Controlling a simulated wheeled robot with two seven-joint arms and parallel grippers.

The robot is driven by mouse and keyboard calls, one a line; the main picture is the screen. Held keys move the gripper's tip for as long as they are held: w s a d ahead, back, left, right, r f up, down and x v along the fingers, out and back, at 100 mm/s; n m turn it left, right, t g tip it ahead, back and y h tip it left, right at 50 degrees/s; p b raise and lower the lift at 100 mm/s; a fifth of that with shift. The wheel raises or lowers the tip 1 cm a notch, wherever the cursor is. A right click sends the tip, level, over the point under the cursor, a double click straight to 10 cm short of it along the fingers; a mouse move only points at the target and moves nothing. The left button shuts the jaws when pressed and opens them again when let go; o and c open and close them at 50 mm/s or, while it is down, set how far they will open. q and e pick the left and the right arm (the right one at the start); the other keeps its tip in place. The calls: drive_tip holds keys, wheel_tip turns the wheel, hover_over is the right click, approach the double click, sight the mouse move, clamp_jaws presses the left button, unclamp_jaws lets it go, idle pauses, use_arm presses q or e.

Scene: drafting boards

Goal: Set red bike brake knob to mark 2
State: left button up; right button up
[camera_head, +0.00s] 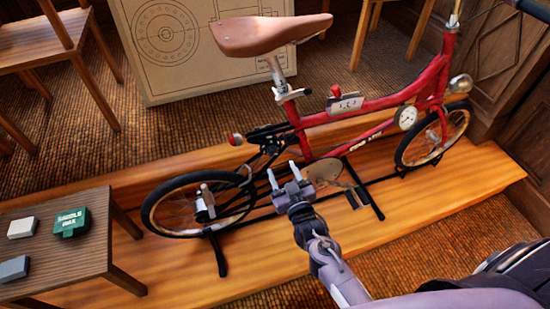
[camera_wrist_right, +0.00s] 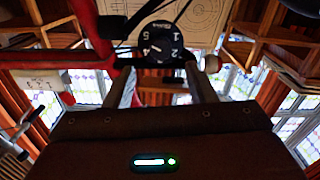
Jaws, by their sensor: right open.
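The red bike (camera_head: 335,122) stands on a stand on a wooden platform, with its brown saddle at the upper left. My right gripper (camera_head: 281,170) is in front of the bike's lower frame, near the pedal crank, its fingers toward the bike. In the right wrist view a dark round knob (camera_wrist_right: 160,44) with white numbers 1, 2, 4 and 5 legible lies just beyond the fingertips. The right gripper (camera_wrist_right: 162,74) is open, its fingers apart below the knob's two sides. A small white line shows near the 4; its exact setting is unclear. I cannot make out the knob in the head view.
A slatted table (camera_head: 85,240) at the lower left holds a green block (camera_head: 71,222) and pale blocks (camera_head: 22,227). A drawing board (camera_head: 190,50) stands behind the bike. The platform (camera_head: 262,262) in front of the bike is mostly bare.

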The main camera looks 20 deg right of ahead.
sight(274, 154)
drive_tip(key=w, duration=0.5)
drive_tip(key=shift+w+a+f, duration=0.1)
drive_tip(key=shift+w+a, duration=0.05)
drive_tip(key=shift+w, duration=0.7)
use_arm(q)
drive_tip(key=shift+a, duration=0.25)
use_arm(e)
drive_tip(key=c, duration=1)
drive_tip(key=shift+o, duration=0.2)
drive_tip(key=shift+n, duration=0.3)
